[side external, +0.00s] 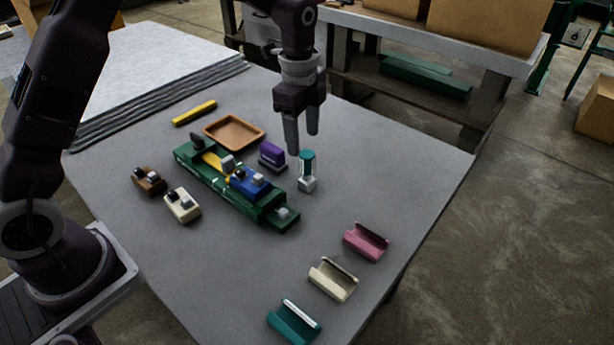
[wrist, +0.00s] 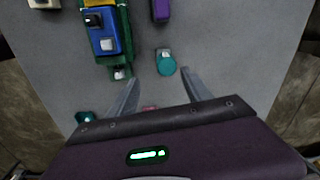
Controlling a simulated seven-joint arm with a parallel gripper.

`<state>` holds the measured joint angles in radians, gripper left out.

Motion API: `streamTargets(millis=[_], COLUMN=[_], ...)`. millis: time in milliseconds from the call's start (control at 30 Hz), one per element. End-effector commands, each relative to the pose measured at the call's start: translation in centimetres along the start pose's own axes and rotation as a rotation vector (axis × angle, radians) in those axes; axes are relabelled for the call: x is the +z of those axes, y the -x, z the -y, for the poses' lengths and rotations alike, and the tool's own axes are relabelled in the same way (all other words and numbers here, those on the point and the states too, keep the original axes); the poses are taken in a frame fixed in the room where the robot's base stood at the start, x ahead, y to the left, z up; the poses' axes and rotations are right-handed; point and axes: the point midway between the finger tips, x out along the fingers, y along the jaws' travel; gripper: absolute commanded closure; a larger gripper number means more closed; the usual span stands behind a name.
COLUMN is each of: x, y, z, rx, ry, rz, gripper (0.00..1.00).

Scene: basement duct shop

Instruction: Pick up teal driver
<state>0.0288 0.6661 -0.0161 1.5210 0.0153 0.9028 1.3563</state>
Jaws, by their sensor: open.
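The teal driver (side external: 307,163) stands upright on the grey table, with a teal upper part and a pale grey lower end. It stands just right of the green rail's near end. In the wrist view the teal driver (wrist: 166,66) shows close to the fingertips, roughly between their lines. My gripper (side external: 302,141) is open and empty, pointing down above the driver. The fingers (wrist: 161,75) appear apart from it; the exact height gap is hard to tell.
A green fixture (side external: 221,184) carrying a blue block (side external: 250,182) lies left of the driver, with a purple block (side external: 271,156) close by. A brown tray (side external: 234,132) sits behind. Pink (side external: 366,241), cream (side external: 333,279) and teal (side external: 293,323) cradles line the near right.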

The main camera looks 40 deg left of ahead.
Motion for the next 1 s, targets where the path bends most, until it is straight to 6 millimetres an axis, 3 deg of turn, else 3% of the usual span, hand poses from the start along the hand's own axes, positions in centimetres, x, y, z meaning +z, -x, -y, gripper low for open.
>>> streamTargets(millis=[33, 100, 600, 867, 1000], x=[-0.3, -0.5, 0.4, 0.4, 0.4], y=[-2.2, -4.1, -11.8, -12.3, -12.3], z=[0.7, 1.2, 1.1, 1.2, 1.2], rx=[0.024, 0.041, 0.055, 0.051, 0.051], ry=[-0.059, -0.124, -0.165, -0.165, -0.164], rz=[0.003, 0.004, 0.005, 0.004, 0.004], gripper=[0.42, 0.42, 0.42, 0.42, 0.67])
